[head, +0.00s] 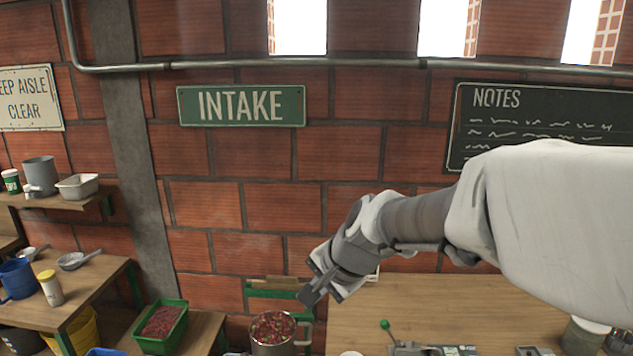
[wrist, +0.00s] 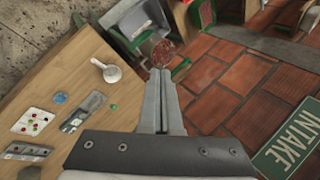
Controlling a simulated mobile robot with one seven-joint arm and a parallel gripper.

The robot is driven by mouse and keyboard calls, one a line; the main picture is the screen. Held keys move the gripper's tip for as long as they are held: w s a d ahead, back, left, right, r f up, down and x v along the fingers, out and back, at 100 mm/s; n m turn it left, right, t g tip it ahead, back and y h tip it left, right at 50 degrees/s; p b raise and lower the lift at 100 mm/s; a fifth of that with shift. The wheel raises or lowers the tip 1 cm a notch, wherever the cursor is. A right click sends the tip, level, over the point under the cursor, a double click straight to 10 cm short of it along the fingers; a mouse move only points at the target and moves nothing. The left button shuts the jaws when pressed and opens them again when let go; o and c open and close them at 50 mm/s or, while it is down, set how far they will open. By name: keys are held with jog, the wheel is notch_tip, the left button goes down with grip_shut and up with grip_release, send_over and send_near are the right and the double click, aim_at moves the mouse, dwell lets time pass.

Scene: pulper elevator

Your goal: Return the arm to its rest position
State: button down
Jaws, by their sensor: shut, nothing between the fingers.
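My arm reaches in from the right in the head view, wrapped in a pale cover. My gripper (head: 312,289) hangs at its end, in front of the brick wall and to the left of the wooden table (head: 350,315). In the wrist view my gripper (wrist: 160,74) has its two fingers together with nothing between them. The fingertips overlap a metal pot of red cherries (wrist: 165,52) beyond them in that view. The same pot of cherries (head: 272,331) stands below my gripper in the head view.
A green lever knob (head: 385,325) and a control panel (head: 448,350) are on the table. A green crate of cherries (head: 161,326) sits at lower left. A blue mug (head: 18,279) and a yellow-capped bottle (head: 50,288) stand on the left bench. A green INTAKE sign (head: 241,106) hangs on the wall.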

jog(key=s+d+r+n+h+b, duration=0.1)
jog(key=s+d+n+h, duration=0.3)
jog(key=s+d+n, duration=0.4)
jog(key=s+d, duration=0.7)
jog(key=s, duration=0.4)
jog(key=shift+r+t+h, duration=0.2)
jog(key=shift+t+h, duration=0.1)
